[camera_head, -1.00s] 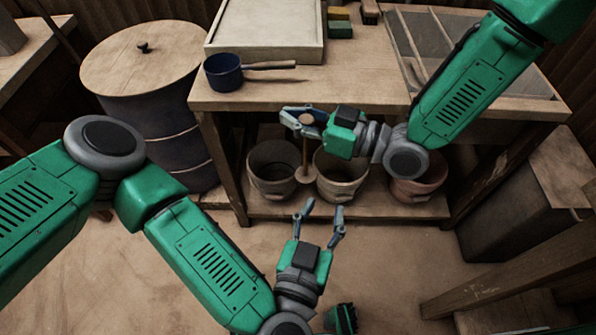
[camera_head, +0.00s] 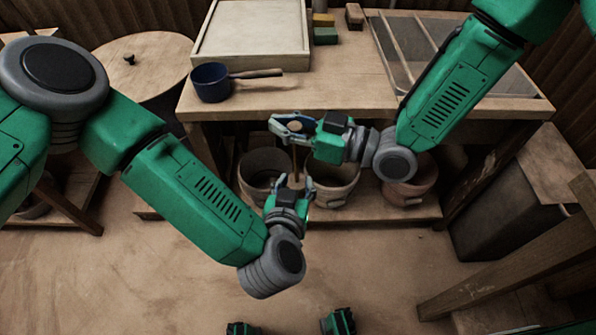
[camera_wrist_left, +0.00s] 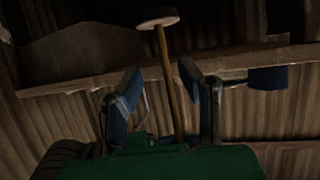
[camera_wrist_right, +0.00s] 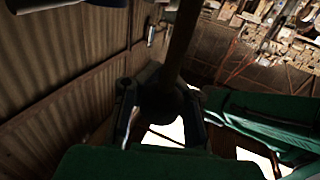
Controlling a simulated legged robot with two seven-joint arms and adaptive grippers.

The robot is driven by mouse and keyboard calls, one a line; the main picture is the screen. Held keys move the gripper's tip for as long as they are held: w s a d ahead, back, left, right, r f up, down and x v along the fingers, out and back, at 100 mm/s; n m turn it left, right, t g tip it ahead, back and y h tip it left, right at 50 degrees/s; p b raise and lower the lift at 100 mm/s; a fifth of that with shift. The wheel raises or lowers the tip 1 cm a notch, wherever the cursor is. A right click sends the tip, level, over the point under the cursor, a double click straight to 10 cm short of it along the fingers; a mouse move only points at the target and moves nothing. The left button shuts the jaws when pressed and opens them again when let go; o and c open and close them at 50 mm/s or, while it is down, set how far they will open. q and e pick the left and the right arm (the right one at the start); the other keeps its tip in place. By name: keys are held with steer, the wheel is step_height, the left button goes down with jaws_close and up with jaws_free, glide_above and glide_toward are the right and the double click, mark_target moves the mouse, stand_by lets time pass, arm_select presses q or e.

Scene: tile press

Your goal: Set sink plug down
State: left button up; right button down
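The sink plug (camera_head: 295,125) looks like a wooden rod with a pale round end. My right gripper (camera_head: 283,127) has its fingers around the top of it, in front of the bench. In the right wrist view the rod (camera_wrist_right: 181,45) runs up from a dark round part between the fingers (camera_wrist_right: 160,108). My left gripper (camera_head: 294,183) is just below, with its fingers apart. In the left wrist view a pale disc (camera_wrist_left: 158,18) tops the rod, which passes between or just beyond the open fingers (camera_wrist_left: 160,90); I cannot tell which.
The bench (camera_head: 340,98) carries a blue pan (camera_head: 211,84), a shallow wooden tray (camera_head: 252,62) and a compartmented frame (camera_head: 398,55). Several pots, including a left one (camera_head: 262,165) and a right one (camera_head: 408,185), stand on the shelf below. A lidded barrel (camera_head: 150,62) stands left. Bare bench top lies right of the pan.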

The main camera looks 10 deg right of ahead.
mark_target(299, 182)
arm_select(q)
steer(key=shift+x, duration=2.3)
jaws_close()
arm_select(e)
steer(key=c, duration=1.8)
jaws_free()
